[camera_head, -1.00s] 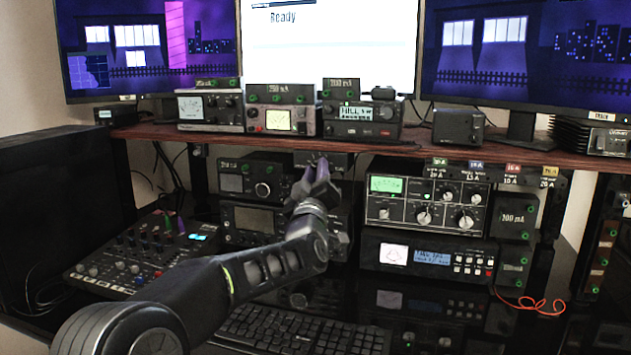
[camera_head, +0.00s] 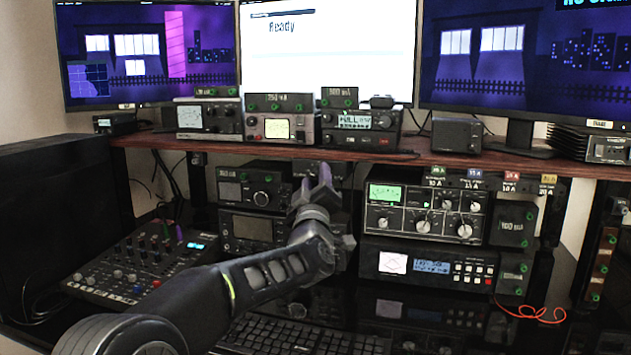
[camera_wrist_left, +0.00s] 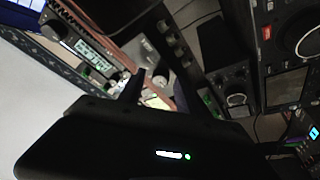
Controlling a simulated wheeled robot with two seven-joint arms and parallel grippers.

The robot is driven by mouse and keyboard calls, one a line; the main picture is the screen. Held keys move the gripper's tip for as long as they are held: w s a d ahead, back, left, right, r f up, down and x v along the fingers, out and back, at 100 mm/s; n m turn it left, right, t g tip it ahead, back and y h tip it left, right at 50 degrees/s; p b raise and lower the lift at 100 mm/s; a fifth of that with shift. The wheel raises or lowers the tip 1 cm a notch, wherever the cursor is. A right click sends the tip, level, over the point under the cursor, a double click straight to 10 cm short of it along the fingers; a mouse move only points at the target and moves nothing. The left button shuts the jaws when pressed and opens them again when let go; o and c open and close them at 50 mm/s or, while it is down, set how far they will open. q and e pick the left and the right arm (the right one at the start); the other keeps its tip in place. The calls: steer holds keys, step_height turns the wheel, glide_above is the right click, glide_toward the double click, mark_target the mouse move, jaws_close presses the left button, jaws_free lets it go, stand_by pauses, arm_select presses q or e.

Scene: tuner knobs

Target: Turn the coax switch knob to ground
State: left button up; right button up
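I cannot pick out the coax switch knob for certain; no label that I can read names it. A tuner (camera_head: 395,222) with a green-lit meter and several round silver knobs sits under the shelf, right of my left gripper. My left gripper (camera_head: 316,183) points up and away, just below the shelf edge, its two fingers apart. It hides part of the dark gear behind it. In the left wrist view the fingers (camera_wrist_left: 158,90) show as two dark prongs with a gap and nothing held between them. My right gripper is not in view.
The wooden shelf (camera_head: 450,159) carries several radios above the gripper. Stacked radios (camera_head: 253,226) stand left of it, and a display unit (camera_head: 428,262) is under the tuner. A mixer (camera_head: 135,265) and a keyboard (camera_head: 300,335) lie on the desk.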

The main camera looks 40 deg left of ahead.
arm_select(q)
steer(key=shift+o, duration=0.2)
steer(key=shift+s, duration=0.1)
steer(key=v, duration=0.7)
steer(key=shift+s+d, duration=0.2)
steer(key=shift+d, duration=0.05)
steer(key=shift+f, duration=0.1)
